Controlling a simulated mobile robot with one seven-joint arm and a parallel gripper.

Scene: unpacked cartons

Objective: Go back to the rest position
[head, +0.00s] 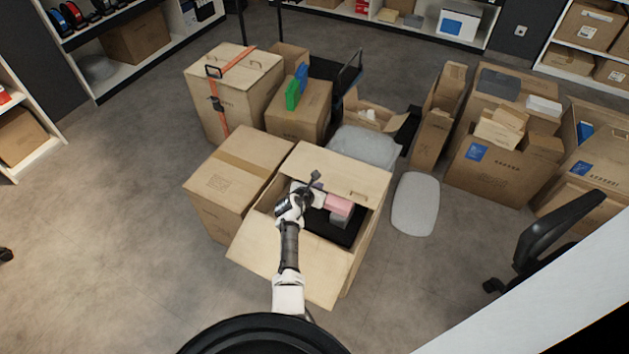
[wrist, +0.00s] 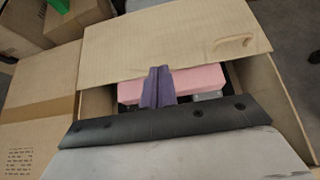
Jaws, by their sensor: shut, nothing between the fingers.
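My gripper (head: 314,182) is over the opening of a large open carton (head: 372,178) in the middle of the head view. In the wrist view its two purple-grey fingers (wrist: 158,86) are together with nothing between them. A pink block (head: 338,205) lies inside the carton beyond the fingers. It also shows in the wrist view (wrist: 200,78), partly covered by the fingers. A black item (head: 338,230) lies in the carton near the pink block. My gripper and forearm hide part of the carton's inside.
A closed carton (head: 230,180) stands left of the open one. Behind it are a strapped carton (head: 240,85) and a carton (head: 300,112) bearing green and blue items. More cartons (head: 490,170) and a black chair (head: 555,235) stand right. The floor at left (head: 110,230) is clear.

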